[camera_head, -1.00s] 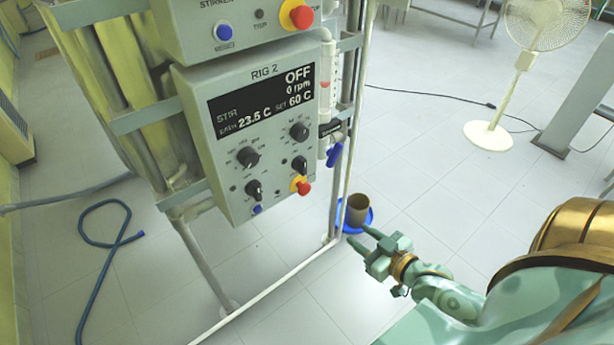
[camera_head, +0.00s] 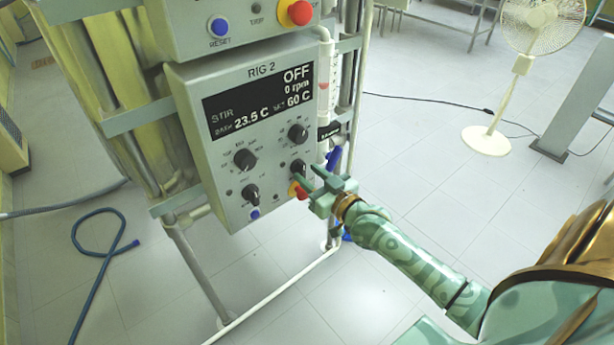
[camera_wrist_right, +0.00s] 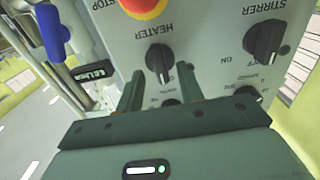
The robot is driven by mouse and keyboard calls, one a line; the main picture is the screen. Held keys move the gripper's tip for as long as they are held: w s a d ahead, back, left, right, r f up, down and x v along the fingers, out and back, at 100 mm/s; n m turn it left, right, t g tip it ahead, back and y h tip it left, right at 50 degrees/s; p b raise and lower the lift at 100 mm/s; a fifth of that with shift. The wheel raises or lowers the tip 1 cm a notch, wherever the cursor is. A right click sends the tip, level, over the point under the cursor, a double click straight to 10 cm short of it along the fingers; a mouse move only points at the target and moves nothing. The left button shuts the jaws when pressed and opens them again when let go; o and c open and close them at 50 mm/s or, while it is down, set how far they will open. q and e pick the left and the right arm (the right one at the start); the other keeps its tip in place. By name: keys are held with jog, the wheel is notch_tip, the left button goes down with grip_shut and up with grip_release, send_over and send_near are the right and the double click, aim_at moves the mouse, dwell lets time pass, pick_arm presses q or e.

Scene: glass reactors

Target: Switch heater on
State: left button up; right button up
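The grey RIG 2 control box (camera_head: 228,180) has a dark display (camera_head: 260,97) reading OFF, 0 rpm, 23.5 C and SET 60 C. The black heater knob (camera_head: 298,167) is at its lower right; in the right wrist view, upside down, the heater knob (camera_wrist_right: 158,60) sits by the HEATER label. My right gripper (camera_head: 308,183) is close to the panel at this knob. In the wrist view, its two fingers (camera_wrist_right: 160,78) are apart, one on each side of the knob; contact cannot be told. My left gripper is not in view.
A red stop button (camera_head: 297,189) sits just below the heater knob. The stirrer knob (camera_head: 251,194) is to the left, with a blue button (camera_head: 255,213) beneath. A blue valve handle (camera_head: 333,160) and glass pipe stand right of the box.

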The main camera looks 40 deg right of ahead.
jog(key=shift+w+a, duration=0.1)
jog(key=shift+w, duration=0.5)
grip_shut()
